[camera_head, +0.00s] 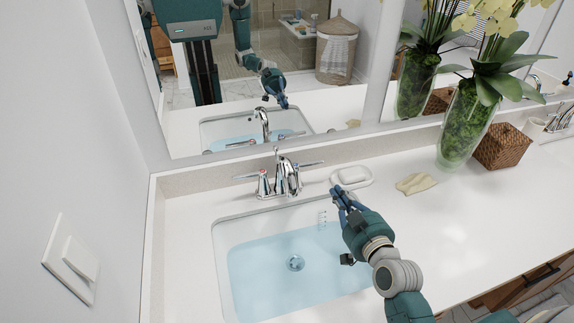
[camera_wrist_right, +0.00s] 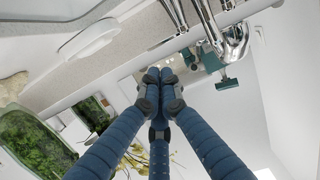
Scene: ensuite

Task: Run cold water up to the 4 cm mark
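The white sink (camera_head: 222,252) holds clear blue water (camera_head: 262,275), with a round drain (camera_head: 295,263) seen through it. A small marked scale (camera_head: 322,219) is on the basin's back wall, near the water's edge; its figures are too small to read. The chrome faucet (camera_head: 288,178) stands behind the basin, with one lever (camera_head: 245,178) pointing left and one (camera_head: 310,164) pointing right. I see no stream from it. My right gripper (camera_head: 338,192) is right of the faucet, apart from the right lever. Its fingertips meet in the right wrist view (camera_wrist_right: 155,76), empty. My left gripper is not in view.
A white soap dish (camera_head: 351,178) lies just behind my right gripper. A beige cloth or sponge (camera_head: 416,184), a glass vase of orchids (camera_head: 466,132) and a wicker basket (camera_head: 502,146) stand further right. A mirror (camera_head: 345,118) is behind.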

